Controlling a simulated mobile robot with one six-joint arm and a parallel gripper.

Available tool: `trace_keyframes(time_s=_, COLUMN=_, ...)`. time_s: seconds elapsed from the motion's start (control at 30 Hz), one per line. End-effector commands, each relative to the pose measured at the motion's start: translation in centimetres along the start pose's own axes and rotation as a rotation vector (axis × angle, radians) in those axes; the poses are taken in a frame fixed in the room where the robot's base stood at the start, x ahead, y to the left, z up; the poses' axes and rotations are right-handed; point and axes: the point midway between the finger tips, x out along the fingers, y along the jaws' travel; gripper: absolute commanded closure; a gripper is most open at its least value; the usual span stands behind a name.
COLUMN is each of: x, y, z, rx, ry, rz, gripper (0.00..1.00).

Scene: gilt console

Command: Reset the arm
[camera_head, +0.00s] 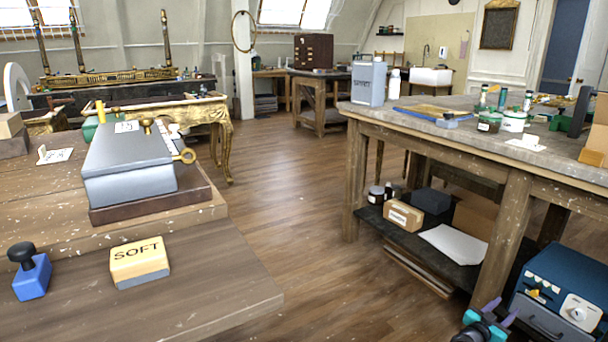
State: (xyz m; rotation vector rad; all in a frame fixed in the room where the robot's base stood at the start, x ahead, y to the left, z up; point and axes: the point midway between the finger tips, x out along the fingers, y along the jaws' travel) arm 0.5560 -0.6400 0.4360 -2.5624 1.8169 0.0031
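My gripper (501,312) shows at the bottom right edge of the head view, low over the floor in front of the right workbench. Its two purple fingertips stand apart, with nothing visible between them. Teal and black parts show behind the fingers. The rest of my arm is cut off by the lower edge of the picture. A blue box-shaped device (560,295) with a pale dial panel is just right of my gripper; I cannot tell whether they touch.
The right workbench (440,130) holds a grey can (369,82), jars and tools, with a loaded lower shelf. On the left table (215,270) are a grey metal box (130,170), a SOFT block (139,261) and a blue black-knobbed tool (31,273). The wooden floor (290,190) between is clear.

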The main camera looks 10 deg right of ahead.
Motion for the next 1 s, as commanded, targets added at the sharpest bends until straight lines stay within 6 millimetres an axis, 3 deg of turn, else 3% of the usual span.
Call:
trace_keyframes(time_s=0.27, x=-4.4, y=-7.7, z=-1.9, rx=-0.018, ry=-0.031, rz=-0.110, gripper=0.61)
trace_keyframes(time_s=0.57, x=-11.8, y=-15.8, z=-3.0, rx=-0.079, ry=-0.069, rz=-0.269, gripper=0.61)
trace_keyframes(time_s=0.77, x=-18.0, y=-21.3, z=-2.7, rx=-0.143, ry=-0.125, rz=-0.427, gripper=0.61)
trace_keyframes(time_s=1.0, x=-27.3, y=-26.9, z=-1.4, rx=-0.228, ry=-0.235, rz=-0.655, gripper=0.61)
